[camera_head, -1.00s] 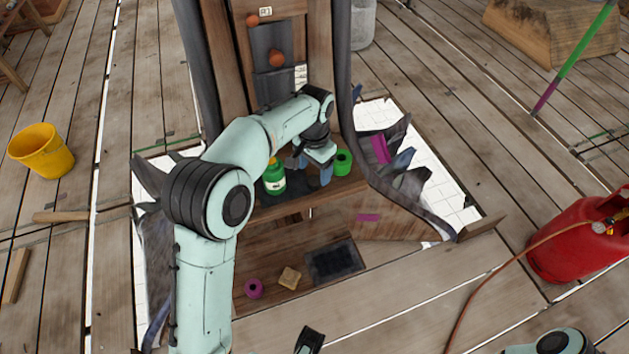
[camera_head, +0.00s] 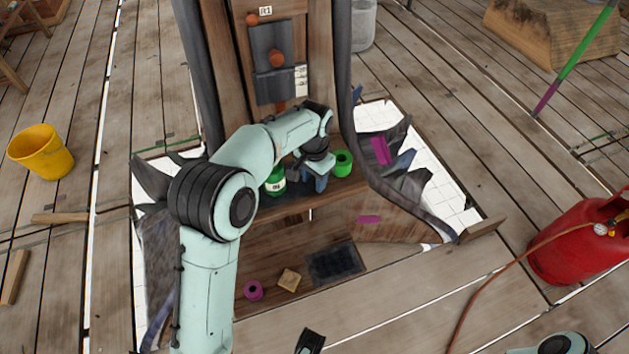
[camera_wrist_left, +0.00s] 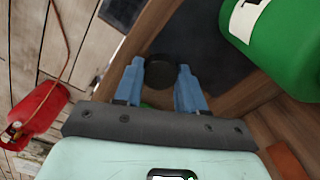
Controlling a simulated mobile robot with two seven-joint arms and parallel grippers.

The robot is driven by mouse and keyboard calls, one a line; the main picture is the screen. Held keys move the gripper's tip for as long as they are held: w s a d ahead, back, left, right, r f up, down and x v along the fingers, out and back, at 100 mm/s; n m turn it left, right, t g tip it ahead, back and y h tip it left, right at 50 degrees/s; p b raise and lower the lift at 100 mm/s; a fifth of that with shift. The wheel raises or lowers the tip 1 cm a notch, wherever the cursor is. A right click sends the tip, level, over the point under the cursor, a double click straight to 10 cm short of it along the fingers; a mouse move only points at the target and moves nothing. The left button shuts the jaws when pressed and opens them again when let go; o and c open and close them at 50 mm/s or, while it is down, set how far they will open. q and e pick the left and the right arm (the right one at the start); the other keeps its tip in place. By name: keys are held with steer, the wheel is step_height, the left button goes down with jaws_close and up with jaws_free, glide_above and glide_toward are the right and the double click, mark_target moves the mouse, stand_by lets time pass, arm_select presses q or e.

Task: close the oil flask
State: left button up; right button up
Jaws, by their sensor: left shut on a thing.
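The oil flask (camera_head: 275,184) is a green bottle with a white label. It stands upright on the dark mat on the shelf of the wooden spire, just left of my left gripper (camera_head: 319,184). In the left wrist view the flask (camera_wrist_left: 285,45) fills the upper right corner; its mouth is out of that view. My left gripper's blue fingers (camera_wrist_left: 160,88) point down at the shelf and are shut on a round black cap (camera_wrist_left: 163,68). The cap is apart from the flask. In the head view the gripper hides the cap.
A green ring-shaped thing (camera_head: 342,163) stands right of the gripper. The spire's back panel (camera_head: 272,65) rises behind the shelf. A purple ring (camera_head: 253,291), a tan block (camera_head: 289,279) and a dark pad (camera_head: 333,263) lie below.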

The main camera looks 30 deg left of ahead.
mark_target(314, 182)
arm_select(q)
steer(key=shift+r, duration=0.1)
step_height(314, 182, up, 20)
steer(key=p, duration=0.4)
steer(key=shift+p, duration=0.4)
arm_select(e)
step_height(314, 182, up, 4)
steer(key=shift+r, duration=0.15)
steer(key=shift+c, duration=0.3)
